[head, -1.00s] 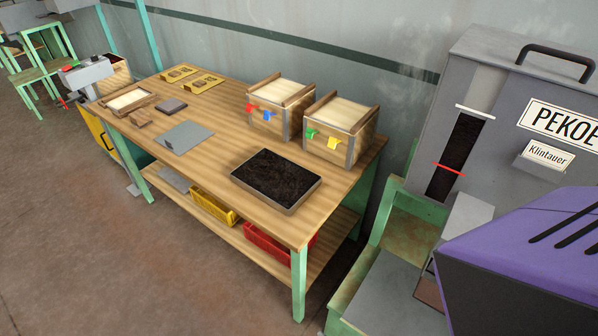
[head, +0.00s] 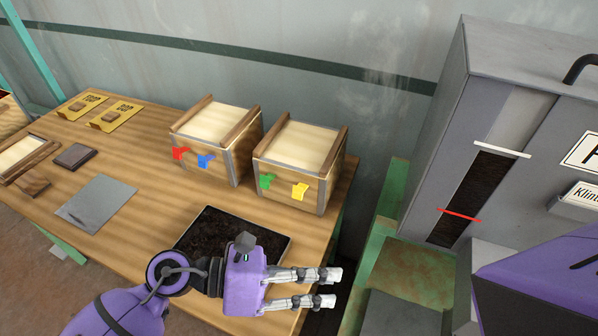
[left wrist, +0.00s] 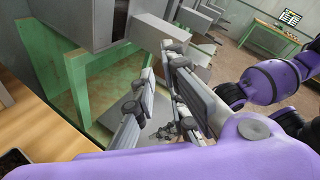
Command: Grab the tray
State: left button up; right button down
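The tray, a shallow grey tray (head: 284,238) filled with dark soil-like material, lies flat on the wooden table near its right front part. My left gripper (head: 327,288) is in front of the tray in the head view, its forearm and hand hiding the tray's near side. Its two fingers point right, past the table's edge, with a gap between them and nothing held. The left wrist view also shows these fingers (left wrist: 158,62) apart and empty, with a dark corner at the lower left that may be the tray. My right gripper is not in view.
Two wooden boxes (head: 212,162) (head: 285,190) with coloured clips stand behind the tray. A grey sheet (head: 96,203) lies to the left. A green stand (head: 405,268) and a tall grey machine (head: 510,110) stand right of the table. The table between sheet and tray is clear.

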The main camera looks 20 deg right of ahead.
pick_arm(q)
jog(key=w+a+f+m+t+y, duration=0.2)
jog(key=w+a+f+m+y, duration=0.3)
jog(key=a+f+m+y, duration=0.4)
jog(key=w+a+t+y, duration=0.1)
jog(key=w+a+y, duration=0.1)
jog(key=w+a, duration=0.1)
jog(key=w+a+m+t+y+b, duration=0.1)
jog(key=w+a+y, duration=0.1)
jog(key=w+a, duration=0.2)
jog(key=w+a+r+m+t+y, duration=0.1)
jog(key=w+a, duration=0.2)
jog(key=a, duration=0.1)
jog(key=shift+w+y, duration=0.25)
jog(key=shift+y, duration=0.15)
notch_tip(320, 180, down, 7)
jog(key=shift+d+f, duration=0.1)
jog(key=shift+f, duration=0.05)
grip_shut()
